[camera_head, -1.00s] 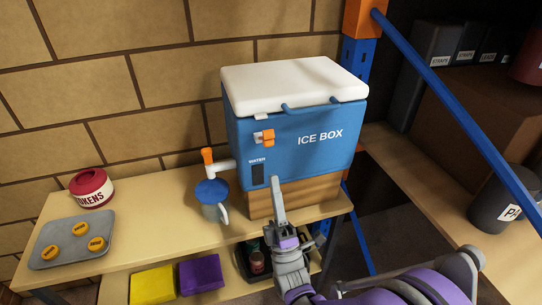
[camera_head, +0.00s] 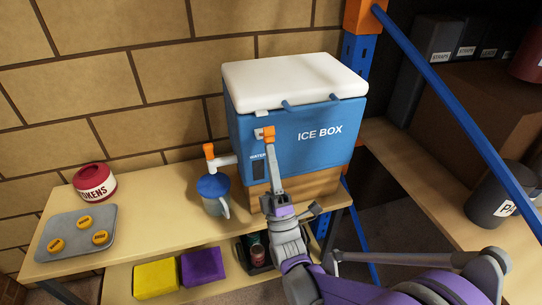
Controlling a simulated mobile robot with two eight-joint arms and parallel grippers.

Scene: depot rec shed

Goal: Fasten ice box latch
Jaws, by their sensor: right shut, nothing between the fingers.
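The blue ice box (camera_head: 315,150) with a white lid (camera_head: 295,80) stands on a wooden block on the shelf. Its orange latch (camera_head: 269,133) is on the front, near the left, below a white catch on the lid's edge. The lid looks down. My right gripper (camera_head: 271,148) is shut and empty, with its tip at or just below the latch. I cannot tell whether it touches, and it hides the latch's lower part. My left gripper is not in view.
A tap with an orange handle (camera_head: 209,151) juts out left of my gripper, above a blue-lidded jug (camera_head: 214,193). A tokens tin (camera_head: 95,183) and a tray (camera_head: 75,252) of yellow discs are at left. A blue brace (camera_head: 460,118) crosses the right side.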

